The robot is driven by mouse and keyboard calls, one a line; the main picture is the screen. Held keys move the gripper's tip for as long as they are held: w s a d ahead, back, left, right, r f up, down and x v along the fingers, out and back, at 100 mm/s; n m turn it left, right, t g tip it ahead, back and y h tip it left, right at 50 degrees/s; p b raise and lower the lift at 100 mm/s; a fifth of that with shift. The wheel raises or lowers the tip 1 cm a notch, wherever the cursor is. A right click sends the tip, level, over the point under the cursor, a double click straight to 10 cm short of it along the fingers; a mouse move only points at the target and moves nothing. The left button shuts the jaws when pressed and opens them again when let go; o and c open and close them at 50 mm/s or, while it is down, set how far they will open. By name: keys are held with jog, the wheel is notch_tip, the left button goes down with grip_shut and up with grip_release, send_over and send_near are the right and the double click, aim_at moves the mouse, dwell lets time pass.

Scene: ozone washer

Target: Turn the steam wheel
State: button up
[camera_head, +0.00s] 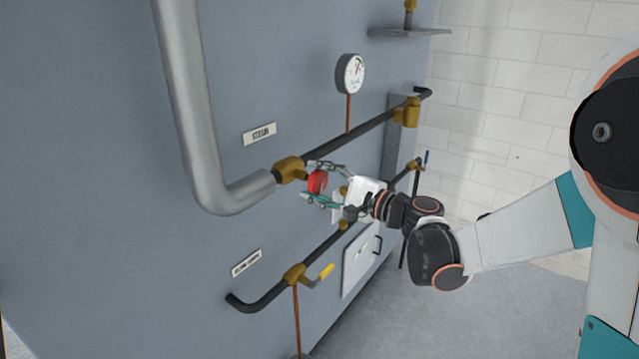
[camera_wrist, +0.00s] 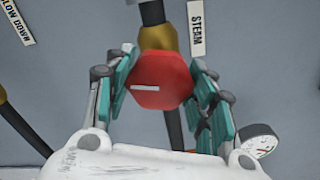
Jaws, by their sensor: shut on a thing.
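The steam wheel (camera_head: 317,181) is a red knob on a brass valve (camera_head: 290,169) in a dark pipe, below and right of the "STEAM" label (camera_head: 260,134). My gripper (camera_head: 322,182) reaches it from the right, with a finger above and a finger below. In the wrist view the red wheel (camera_wrist: 162,82) has a faceted outline and a pale bar on its face. My gripper's teal fingers (camera_wrist: 163,88) are on either side of it, shut on the wheel. The brass valve body (camera_wrist: 158,37) shows behind it, with the "STEAM" label (camera_wrist: 196,28) beside it.
A pressure gauge (camera_head: 351,74) stands above the pipe. A lower pipe carries a yellow-handled valve (camera_head: 318,275) below my gripper. A white panel with a handle (camera_head: 360,262) is behind my wrist. A thick grey pipe (camera_head: 197,110) runs down at left.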

jog(key=shift+n, duration=0.6)
jog(key=o, duration=1.1)
jog(key=v, duration=1.2)
